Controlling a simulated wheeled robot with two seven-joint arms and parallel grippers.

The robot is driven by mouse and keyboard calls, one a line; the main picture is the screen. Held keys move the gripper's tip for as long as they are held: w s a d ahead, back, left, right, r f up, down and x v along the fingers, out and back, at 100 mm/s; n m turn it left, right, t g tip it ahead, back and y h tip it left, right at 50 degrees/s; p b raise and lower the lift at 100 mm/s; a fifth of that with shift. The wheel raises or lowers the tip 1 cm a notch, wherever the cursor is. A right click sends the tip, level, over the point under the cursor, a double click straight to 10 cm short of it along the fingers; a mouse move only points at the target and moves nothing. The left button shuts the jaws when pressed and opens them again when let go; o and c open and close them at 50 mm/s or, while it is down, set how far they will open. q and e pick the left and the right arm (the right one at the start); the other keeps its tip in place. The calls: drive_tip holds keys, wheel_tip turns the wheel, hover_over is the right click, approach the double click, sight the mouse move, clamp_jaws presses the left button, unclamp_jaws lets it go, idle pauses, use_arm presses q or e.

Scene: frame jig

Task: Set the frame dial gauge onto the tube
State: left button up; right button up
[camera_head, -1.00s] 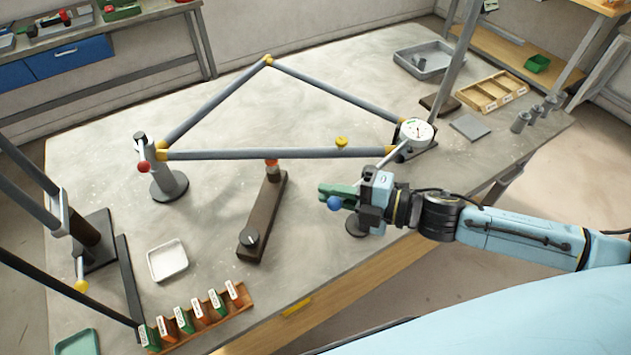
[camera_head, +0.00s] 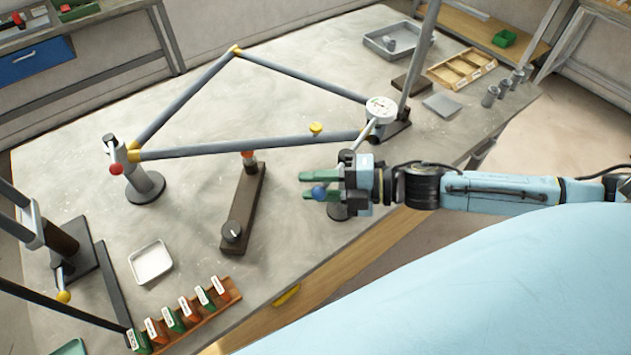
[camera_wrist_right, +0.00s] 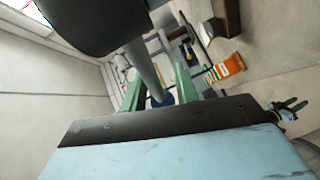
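The frame dial gauge has a white dial (camera_head: 381,108), a grey stem and a blue ball (camera_head: 318,191) at its lower end. My right gripper (camera_head: 318,187) has its green fingers around the stem's ball end and holds the gauge tilted in the air. The right wrist view shows the stem (camera_wrist_right: 150,75) running between the fingers to the ball; the dark round body fills the top. The near grey tube (camera_head: 250,145) spans between yellow joints; the dial overlaps its right end, so contact there cannot be told.
A post stand with a red ball (camera_head: 116,169) supports the left corner. A brown block (camera_head: 244,205) lies below the tube, and a dark round base (camera_head: 340,212) is below my gripper. A labelled rack (camera_head: 225,298) and white tray (camera_head: 151,262) stand front left. A grey bin (camera_head: 380,40) is at the back.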

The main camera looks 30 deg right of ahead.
drive_tip(key=shift+w, duration=0.1)
idle(0.3)
drive_tip(key=shift+s+d, duration=0.3)
drive_tip(key=shift+d, duration=0.15)
drive_tip(key=p+v, duration=0.1)
drive_tip(key=v, duration=1.1)
drive_tip(key=shift+r, duration=0.2)
drive_tip(key=shift+s+d, duration=0.1)
drive_tip(key=shift+d, duration=0.05)
